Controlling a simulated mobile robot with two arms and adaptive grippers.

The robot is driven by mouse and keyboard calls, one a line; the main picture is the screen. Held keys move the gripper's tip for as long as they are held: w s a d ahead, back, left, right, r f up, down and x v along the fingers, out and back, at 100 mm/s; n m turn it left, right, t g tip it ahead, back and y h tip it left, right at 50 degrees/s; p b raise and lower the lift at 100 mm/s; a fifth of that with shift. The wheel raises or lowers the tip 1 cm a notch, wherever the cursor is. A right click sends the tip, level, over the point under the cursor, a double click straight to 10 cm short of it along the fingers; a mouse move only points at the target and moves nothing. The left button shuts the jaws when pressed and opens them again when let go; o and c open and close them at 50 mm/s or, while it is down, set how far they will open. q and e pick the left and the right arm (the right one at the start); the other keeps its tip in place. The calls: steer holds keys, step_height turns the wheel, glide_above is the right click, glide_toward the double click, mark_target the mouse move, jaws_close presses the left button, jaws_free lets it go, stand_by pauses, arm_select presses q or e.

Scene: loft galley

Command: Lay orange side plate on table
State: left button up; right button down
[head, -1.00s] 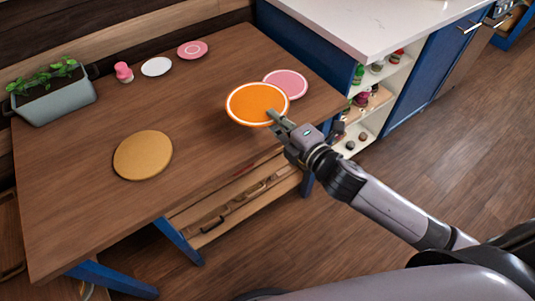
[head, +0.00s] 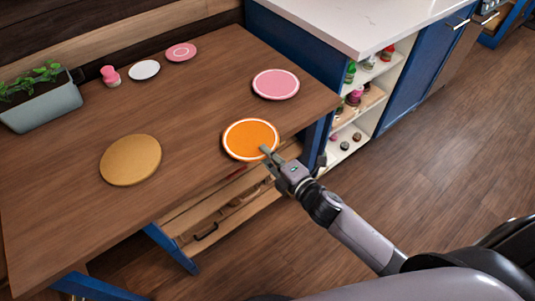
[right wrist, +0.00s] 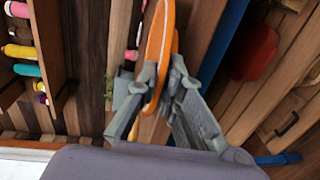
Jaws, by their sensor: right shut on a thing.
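The orange side plate (head: 248,138) with a white ring shows over the front right edge of the wooden table (head: 205,105). My right gripper (head: 267,153) is shut on the plate's near rim. The right wrist view shows the orange plate (right wrist: 158,45) edge-on between the fingers of my right gripper (right wrist: 166,88). I cannot tell whether the plate touches the tabletop or hangs just above it. My left gripper is not in view.
A pink plate (head: 276,84) lies behind the orange one. A round tan mat (head: 131,160) lies to the left. A white plate (head: 144,70), another pink plate (head: 181,52), a pink shaker (head: 110,76) and a planter (head: 42,108) stand farther back. An open drawer (head: 225,215) is below the table's front.

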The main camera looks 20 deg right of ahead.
steer(key=c, duration=1.7)
jaws_free()
steer(key=b+v, duration=0.1)
steer(key=v, duration=1.1)
